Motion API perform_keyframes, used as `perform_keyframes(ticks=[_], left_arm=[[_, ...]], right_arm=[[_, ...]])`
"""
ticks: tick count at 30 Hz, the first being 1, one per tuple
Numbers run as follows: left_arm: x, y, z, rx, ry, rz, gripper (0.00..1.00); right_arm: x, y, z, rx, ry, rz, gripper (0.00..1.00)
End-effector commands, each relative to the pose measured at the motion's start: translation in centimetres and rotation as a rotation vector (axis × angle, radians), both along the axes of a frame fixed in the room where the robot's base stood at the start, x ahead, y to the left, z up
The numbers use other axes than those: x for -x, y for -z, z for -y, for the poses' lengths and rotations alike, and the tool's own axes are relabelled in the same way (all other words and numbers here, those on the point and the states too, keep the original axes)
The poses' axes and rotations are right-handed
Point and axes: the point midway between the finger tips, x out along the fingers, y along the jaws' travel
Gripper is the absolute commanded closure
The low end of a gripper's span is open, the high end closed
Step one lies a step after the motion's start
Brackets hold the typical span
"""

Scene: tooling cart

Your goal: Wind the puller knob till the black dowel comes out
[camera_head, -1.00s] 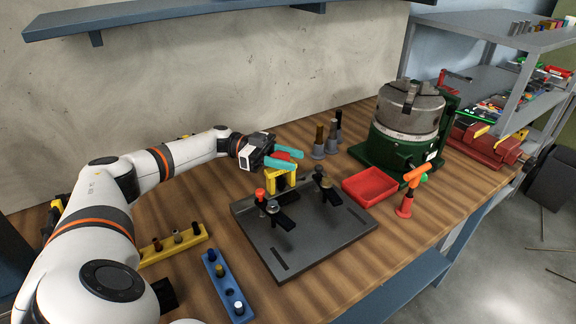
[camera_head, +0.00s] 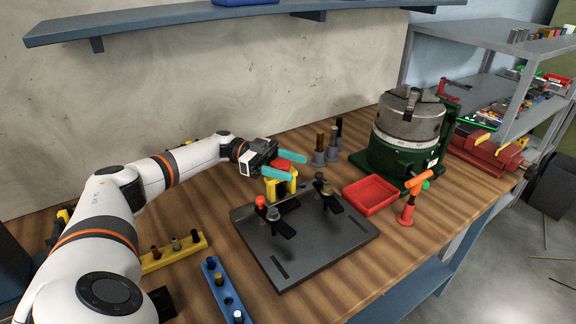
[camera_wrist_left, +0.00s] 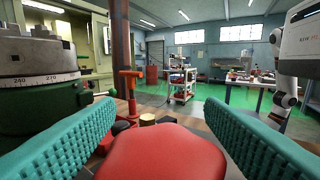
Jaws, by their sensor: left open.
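The puller is a yellow frame (camera_head: 280,186) with a red knob (camera_head: 283,164) on top, at the back left of the dark plate. My left gripper (camera_head: 303,168) is open, with teal fingers on either side of the knob. In the left wrist view the red knob (camera_wrist_left: 160,152) sits between the two ribbed fingers, with a gap visible on each side. I cannot make out the black dowel under the puller; the frame and my gripper cover that spot. My right gripper is not in view.
The dark plate (camera_head: 320,249) carries clamps with red and black knobs. A red tray (camera_head: 371,191) and an orange-handled tool (camera_head: 407,209) stand to its right, a green rotary table (camera_head: 402,150) behind. Yellow (camera_head: 172,253) and blue (camera_head: 228,296) peg racks lie at the front left.

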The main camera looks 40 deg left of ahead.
Motion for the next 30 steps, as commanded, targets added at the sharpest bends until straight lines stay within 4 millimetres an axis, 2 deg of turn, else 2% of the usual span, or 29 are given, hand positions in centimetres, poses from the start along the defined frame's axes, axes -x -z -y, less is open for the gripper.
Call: perform_keyframes(ticks=[4,7,19,24,30], left_arm=[[0.1,0.1,-0.4,-0.001,-0.002,0.000,0.37],[0.3,0.2,-1.4,-0.002,-0.004,-0.001,0.37],[2.3,0.3,-9.2,0.000,-0.004,0.003,0.37],[2.7,0.2,-10.8,-0.001,-0.003,0.002,0.37],[3.0,0.1,-11.6,0.000,-0.001,0.000,0.37]], right_arm=[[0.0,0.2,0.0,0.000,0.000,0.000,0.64],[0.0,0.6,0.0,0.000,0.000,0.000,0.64],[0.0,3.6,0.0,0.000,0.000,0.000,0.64],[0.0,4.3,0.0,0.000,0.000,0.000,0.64],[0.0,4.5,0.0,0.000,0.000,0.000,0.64]])
